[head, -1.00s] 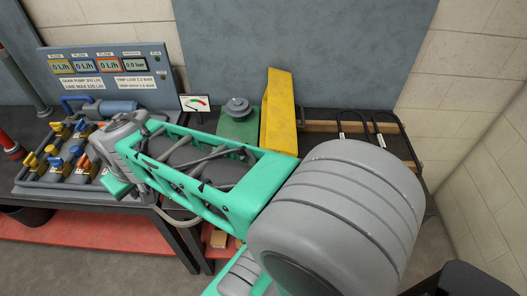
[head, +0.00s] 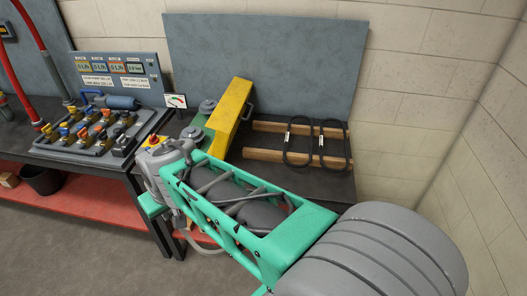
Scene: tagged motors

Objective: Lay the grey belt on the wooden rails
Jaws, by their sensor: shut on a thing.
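Two light wooden rails lie on the dark bench top at the right; the rear rail (head: 262,126) and front rail (head: 264,154) run side by side. Two dark belt loops lie across them, a left loop (head: 288,150) and a right loop (head: 346,150), each with a small white tag. My green and grey arm reaches in from the lower right, its wrist over the bench front. My gripper's fingers do not show. A thin grey curved strand (head: 200,243) hangs below my wrist; I cannot tell whether it is the grey belt or a cable.
A yellow upright guard (head: 231,108) stands left of the rails, with a grey pulley-like part (head: 207,107) beside it. A valve panel (head: 88,138) and a gauge (head: 176,101) are further left. A grey board and wall close off the back.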

